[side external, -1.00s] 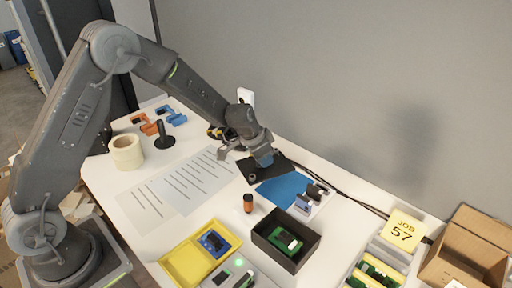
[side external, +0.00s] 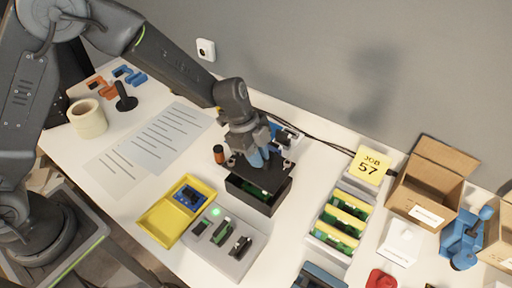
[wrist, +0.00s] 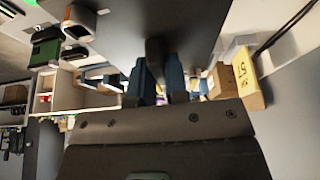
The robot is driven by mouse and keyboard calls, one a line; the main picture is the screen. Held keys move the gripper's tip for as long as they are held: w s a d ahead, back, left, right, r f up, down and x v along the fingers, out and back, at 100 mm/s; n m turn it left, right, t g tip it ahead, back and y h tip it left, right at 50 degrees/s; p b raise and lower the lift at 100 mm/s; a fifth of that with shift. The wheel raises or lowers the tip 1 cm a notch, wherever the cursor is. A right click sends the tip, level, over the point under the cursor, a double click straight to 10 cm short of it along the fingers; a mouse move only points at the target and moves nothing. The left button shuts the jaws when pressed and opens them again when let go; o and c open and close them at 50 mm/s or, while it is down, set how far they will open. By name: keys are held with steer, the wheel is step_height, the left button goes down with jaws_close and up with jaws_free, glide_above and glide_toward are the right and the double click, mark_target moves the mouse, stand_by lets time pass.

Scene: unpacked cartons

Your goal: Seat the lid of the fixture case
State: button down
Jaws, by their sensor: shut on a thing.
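The fixture case is an open black box (side external: 250,201) on the white table in the side view, with a green part (side external: 256,189) showing inside it. Its lid, a dark flat plate (side external: 240,168), is above the case, and a gap shows between lid and near wall. My gripper (side external: 260,158) points down, its blue fingers shut on the lid from above. In the wrist view the fingers (wrist: 157,82) close on a dark knob, with the lid plate (wrist: 195,22) beyond them. The far edges of the case are hidden by the lid.
A yellow tray (side external: 160,222) with a blue part and a grey block (side external: 225,252) with a green light stand near the case. An orange-topped cylinder (side external: 218,154) is close to its left. A bin with green-and-yellow parts (side external: 330,243) and cartons are to the right.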

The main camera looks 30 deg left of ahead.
mark_target(257, 170)
steer(key=shift+f, duration=1.65)
steer(key=shift+f, duration=0.4)
steer(key=shift+f, duration=0.35)
steer(key=shift+f, duration=0.35)
steer(key=c, duration=1.1)
jaws_free()
steer(key=shift+o, duration=0.2)
steer(key=v, duration=1.3)
steer(key=shift+r, duration=0.15)
steer(key=shift+a+r, duration=0.1)
steer(key=shift+r, duration=0.15)
